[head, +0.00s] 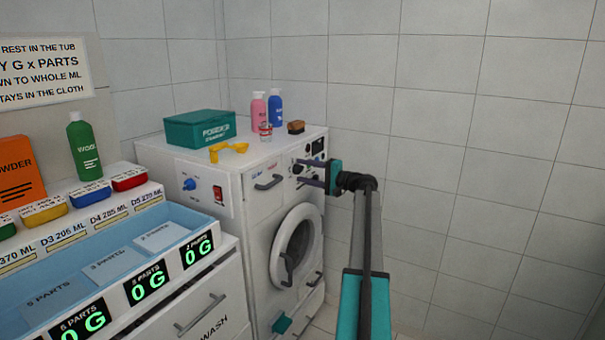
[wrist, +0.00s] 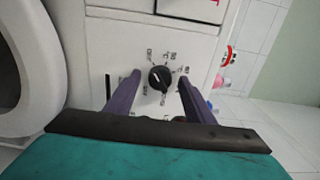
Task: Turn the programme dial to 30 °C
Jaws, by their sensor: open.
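The programme dial (wrist: 159,79) is a round black knob on the white washing machine's front panel, ringed by small printed marks. A pale line shows on the knob, but I cannot read which mark it points to. My gripper (wrist: 159,77) is open, with one purple finger on each side of the dial in the wrist view. The fingers look apart from the knob; I cannot tell how deep they reach. In the head view my gripper (head: 300,171) is at the upper right of the washing machine (head: 258,222), and its fingers partly hide the dial area.
The round door (head: 297,247) is below the panel, with a drawer handle (head: 269,182) to the left. Bottles (head: 275,108), a teal box (head: 200,128) and a yellow scoop (head: 228,151) stand on top. A blue tub counter (head: 110,262) is at the left.

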